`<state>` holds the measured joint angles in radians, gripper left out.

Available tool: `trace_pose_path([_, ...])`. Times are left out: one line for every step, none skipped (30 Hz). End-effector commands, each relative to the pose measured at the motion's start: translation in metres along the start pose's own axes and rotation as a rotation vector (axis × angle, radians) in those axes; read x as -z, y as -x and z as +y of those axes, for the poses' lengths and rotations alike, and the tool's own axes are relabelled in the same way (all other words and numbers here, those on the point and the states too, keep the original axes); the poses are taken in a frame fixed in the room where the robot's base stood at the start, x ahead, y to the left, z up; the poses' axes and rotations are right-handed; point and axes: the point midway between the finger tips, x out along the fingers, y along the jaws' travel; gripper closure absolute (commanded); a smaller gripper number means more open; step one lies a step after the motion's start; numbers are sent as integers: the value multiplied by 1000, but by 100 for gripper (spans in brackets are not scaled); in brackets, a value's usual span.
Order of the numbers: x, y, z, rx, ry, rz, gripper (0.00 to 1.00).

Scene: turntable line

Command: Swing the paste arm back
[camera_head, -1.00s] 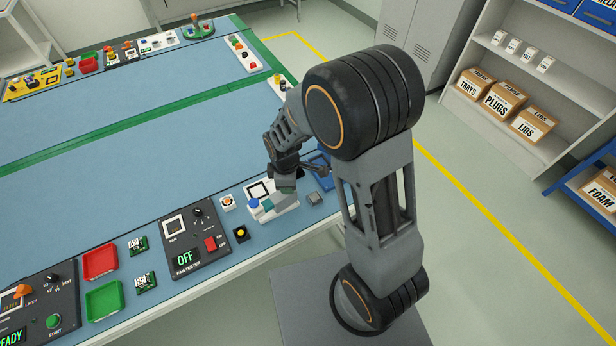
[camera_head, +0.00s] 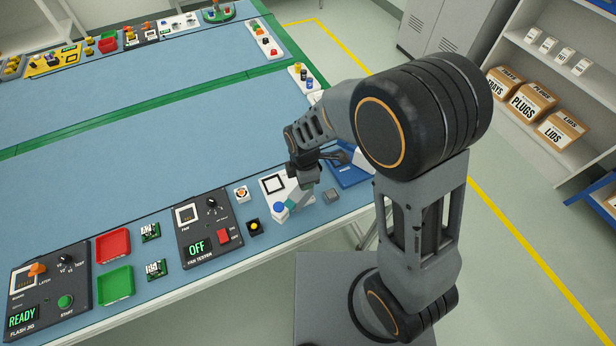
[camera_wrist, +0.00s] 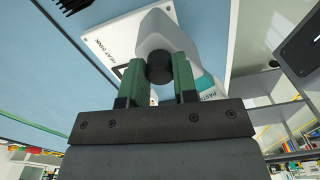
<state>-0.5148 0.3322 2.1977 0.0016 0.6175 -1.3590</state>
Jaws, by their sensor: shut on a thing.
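The paste station (camera_head: 264,190) is a white unit with a black-framed square, near the bench's front edge, beyond my gripper's left side in the head view. Its pale paste arm (camera_head: 291,204), with a blue cap (camera_head: 280,208) and teal part, lies along the right and front of the square. In the wrist view the paste arm (camera_wrist: 165,35) carries a round black knob (camera_wrist: 160,68). My gripper (camera_wrist: 158,85) has its green fingertips shut on either side of this knob. In the head view my gripper (camera_head: 306,180) is small and partly hides the arm's far end.
A blue tray (camera_head: 352,176) and a small grey block (camera_head: 331,195) lie right of the station. The fan tester (camera_head: 205,235), a yellow button (camera_head: 254,227) and red (camera_head: 113,245) and green (camera_head: 114,284) trays stand left. The bench middle is clear.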

Motion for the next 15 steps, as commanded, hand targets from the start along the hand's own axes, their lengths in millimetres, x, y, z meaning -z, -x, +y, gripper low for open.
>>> trace_pose_path([1,0,0,0,2,1,100])
trace_pose_path([0,0,0,0,1,1,100])
trace_pose_path([0,0,0,-1,1,1,100])
trace_pose_path([0,0,0,-1,0,1,100])
trace_pose_path([0,0,0,-1,0,1,100])
trace_pose_path([0,0,0,-1,-1,1,72])
trace_pose_path([0,0,0,-1,-1,1,69])
trace_pose_path([0,0,0,-1,-1,1,66])
trace_pose_path([0,0,0,-1,-2,1,62])
trace_pose_path([0,0,0,-1,-2,1,60])
trace_pose_path([-1,0,0,-1,-3,1,57])
trace_pose_path([-1,0,1,-1,-3,1,53])
trace_pose_path([-1,0,1,-1,-4,1,50])
trace_pose_path([-1,0,1,-1,-4,1,47])
trace_pose_path([-1,0,1,-1,-4,1,47])
